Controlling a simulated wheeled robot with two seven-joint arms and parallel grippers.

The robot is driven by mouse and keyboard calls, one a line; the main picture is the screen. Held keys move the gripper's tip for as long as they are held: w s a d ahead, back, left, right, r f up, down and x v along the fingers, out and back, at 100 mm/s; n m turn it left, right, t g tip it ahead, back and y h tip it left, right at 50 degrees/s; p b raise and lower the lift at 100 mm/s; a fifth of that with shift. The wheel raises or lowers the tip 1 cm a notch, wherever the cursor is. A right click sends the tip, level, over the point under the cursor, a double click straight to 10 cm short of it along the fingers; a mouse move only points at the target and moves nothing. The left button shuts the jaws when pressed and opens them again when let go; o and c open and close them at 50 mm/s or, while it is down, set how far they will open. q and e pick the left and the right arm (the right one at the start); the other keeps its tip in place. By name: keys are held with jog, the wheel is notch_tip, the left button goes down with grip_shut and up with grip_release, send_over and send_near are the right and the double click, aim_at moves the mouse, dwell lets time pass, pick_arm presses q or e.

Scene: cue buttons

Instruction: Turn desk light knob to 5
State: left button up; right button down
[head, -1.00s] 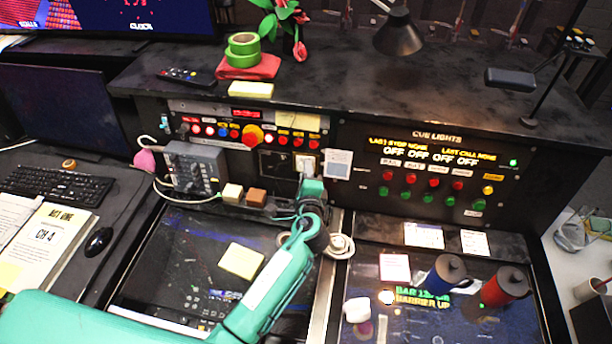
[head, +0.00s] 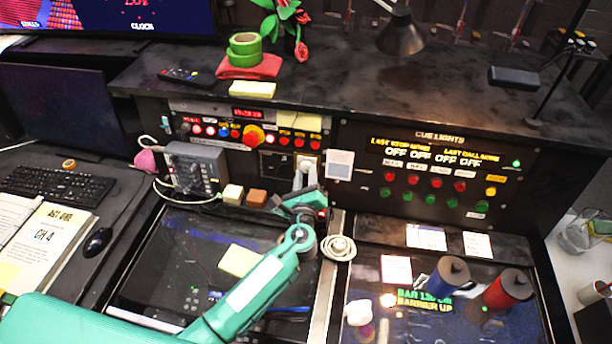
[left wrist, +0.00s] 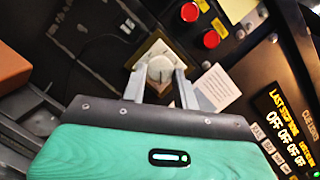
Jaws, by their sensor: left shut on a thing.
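The desk light knob (left wrist: 160,68) is a round white knob on a pale square plate, set in the dark console face. In the left wrist view it sits between the two grey fingers of my left gripper (left wrist: 160,82), which is shut on it. In the head view my left gripper (head: 305,172) reaches up to the same plate, left of a white card (head: 340,164). The gripper and arm hide most of the knob there. The scale around the knob is too small to read. My right gripper is not in view.
Red buttons (left wrist: 200,25) sit close beside the knob. The cue lights panel (head: 430,175), with red and green buttons, is to the right. A coiled white cable (head: 338,246) lies right of my arm.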

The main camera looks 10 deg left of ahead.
pick_arm(q)
jog(key=shift+f+m, duration=0.1)
jog(key=shift+m, duration=0.2)
jog(key=o, duration=1)
jog(key=shift+c, duration=0.2)
jog(key=s+d+b, duration=0.2)
jog(key=s+b, duration=0.2)
jog(key=s, duration=0.9)
jog(key=shift+s+f+b, duration=0.35)
jog(key=shift+f+b, duration=0.05)
jog(key=shift+f, duration=0.05)
